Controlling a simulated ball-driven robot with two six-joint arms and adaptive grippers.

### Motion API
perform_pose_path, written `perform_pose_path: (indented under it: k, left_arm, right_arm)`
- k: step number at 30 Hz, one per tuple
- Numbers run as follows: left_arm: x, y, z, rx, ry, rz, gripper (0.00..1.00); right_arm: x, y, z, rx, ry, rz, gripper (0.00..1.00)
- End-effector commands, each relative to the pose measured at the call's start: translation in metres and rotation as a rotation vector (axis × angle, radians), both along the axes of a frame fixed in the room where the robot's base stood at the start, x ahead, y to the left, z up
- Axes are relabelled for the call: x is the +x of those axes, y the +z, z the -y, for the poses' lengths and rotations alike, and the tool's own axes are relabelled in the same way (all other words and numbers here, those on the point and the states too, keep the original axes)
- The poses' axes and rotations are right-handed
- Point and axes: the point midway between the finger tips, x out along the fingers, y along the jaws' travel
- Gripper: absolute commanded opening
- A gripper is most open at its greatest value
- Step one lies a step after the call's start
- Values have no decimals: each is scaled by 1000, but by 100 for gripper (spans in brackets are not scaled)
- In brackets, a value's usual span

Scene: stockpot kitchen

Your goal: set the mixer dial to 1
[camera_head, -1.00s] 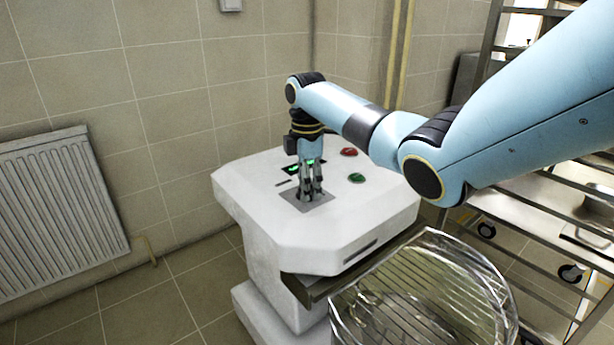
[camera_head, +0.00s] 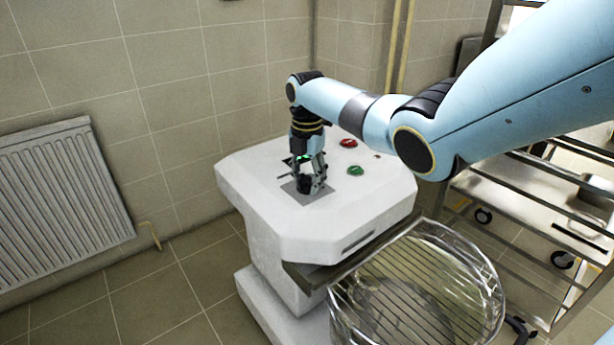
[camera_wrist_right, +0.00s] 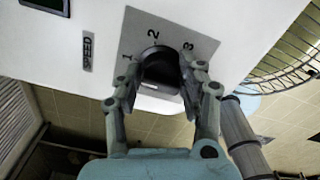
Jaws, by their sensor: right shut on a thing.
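The white mixer (camera_head: 285,220) stands on the floor against the tiled wall. Its black dial (camera_wrist_right: 160,66) sits on a grey plate (camera_wrist_right: 130,40) marked 1, 2 and 3, beside a SPEED label. My right gripper (camera_head: 311,187) points down onto the dial from above. In the right wrist view my right gripper (camera_wrist_right: 158,85) has one finger on each side of the dial and is shut on it. A light mark on the dial shows at its edge nearest the gripper; which number it points to I cannot tell. My left gripper is not in view.
A red button (camera_head: 348,143) and a green button (camera_head: 355,170) sit on the mixer top right of the gripper. A wire guard over a bowl (camera_head: 420,290) is in front. A metal rack (camera_head: 520,200) stands at the right, a radiator (camera_head: 60,200) at the left.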

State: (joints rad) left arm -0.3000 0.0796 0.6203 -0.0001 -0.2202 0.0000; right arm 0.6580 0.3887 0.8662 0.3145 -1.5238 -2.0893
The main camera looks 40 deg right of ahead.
Motion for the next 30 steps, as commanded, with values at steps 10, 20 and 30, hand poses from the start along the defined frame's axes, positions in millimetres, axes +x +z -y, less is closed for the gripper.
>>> perform_pose_path:
  k: [10, 20, 30]
  left_arm:
    - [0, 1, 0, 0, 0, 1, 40]
    - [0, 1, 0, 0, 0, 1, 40]
    - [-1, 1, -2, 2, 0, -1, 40]
  right_arm:
    - [-1, 0, 0, -1, 29, -2, 7]
    - [-1, 0, 0, -1, 28, -2, 53]
    - [0, 1, 0, 0, 27, 0, 63]
